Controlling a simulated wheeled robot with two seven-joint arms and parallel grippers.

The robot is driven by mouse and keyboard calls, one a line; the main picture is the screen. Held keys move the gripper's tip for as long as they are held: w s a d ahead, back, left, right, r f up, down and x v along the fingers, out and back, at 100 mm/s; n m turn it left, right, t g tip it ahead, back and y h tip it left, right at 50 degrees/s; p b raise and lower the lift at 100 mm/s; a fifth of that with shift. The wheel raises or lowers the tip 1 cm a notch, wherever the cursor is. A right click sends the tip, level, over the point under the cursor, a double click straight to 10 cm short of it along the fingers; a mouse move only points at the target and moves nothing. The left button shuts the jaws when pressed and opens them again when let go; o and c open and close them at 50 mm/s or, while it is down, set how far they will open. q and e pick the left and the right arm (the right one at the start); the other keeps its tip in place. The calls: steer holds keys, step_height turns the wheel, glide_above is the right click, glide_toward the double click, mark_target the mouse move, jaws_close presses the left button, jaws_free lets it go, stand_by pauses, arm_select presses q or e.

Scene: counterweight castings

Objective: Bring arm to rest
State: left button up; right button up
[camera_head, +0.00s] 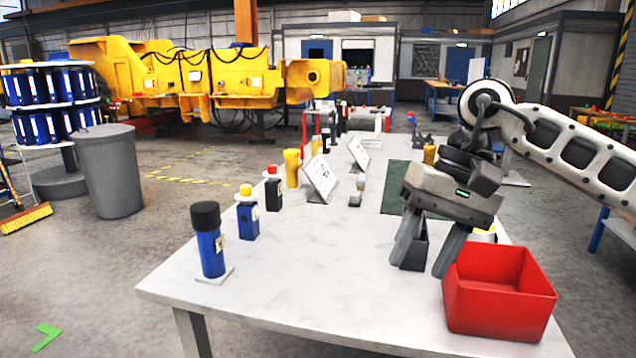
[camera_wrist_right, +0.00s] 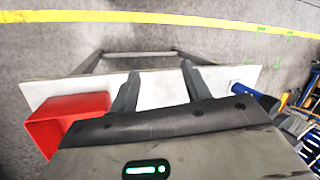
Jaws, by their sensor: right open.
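My right gripper (camera_head: 425,255) is open and empty above the right part of the white table (camera_head: 300,285), its two fingers pointing down, beside the red bin. In the right wrist view the two fingers (camera_wrist_right: 158,78) stand apart over the table edge with nothing between them. The right arm comes in from the right edge of the head view. My left gripper does not show in either view.
A red bin (camera_head: 497,310) stands at the table's front right corner. A dark bin (camera_head: 415,254) is partly hidden behind the fingers. A blue bottle with black cap (camera_head: 209,245) and several other containers line the left edge. The table's front middle is clear.

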steer(key=s+a+f+m+y, duration=0.2)
steer(key=s+a+m+y, duration=0.2)
steer(key=a+m+y, duration=0.55)
steer(key=s+a+f+m+y, duration=0.1)
steer(key=s+a+m+y, duration=0.2)
steer(key=a+m+y, duration=0.7)
steer(key=w+d+f+m+t+h, duration=0.1)
steer(key=d+f+m+t+h, duration=0.4)
steer(key=m, duration=0.6)
steer(key=w+d+f+m+t+h, duration=0.1)
steer(key=d+f+m+t+h, duration=0.15)
steer(key=m+t, duration=0.7)
steer(key=w+d+f+m+t+h, duration=0.25)
steer(key=f+m+t+h, duration=0.2)
steer(key=m, duration=0.85)
steer(key=s+d+f+m+g+h, duration=0.3)
steer(key=s+f+m, duration=0.4)
steer(key=f, duration=0.3)
steer(key=s+d+f+m+g+h, duration=0.4)
steer(key=s+d+f+m, duration=0.3)
steer(key=f+m, duration=0.3)
steer(key=shift+s+f+h, duration=0.25)
steer(key=shift+h, duration=0.4)
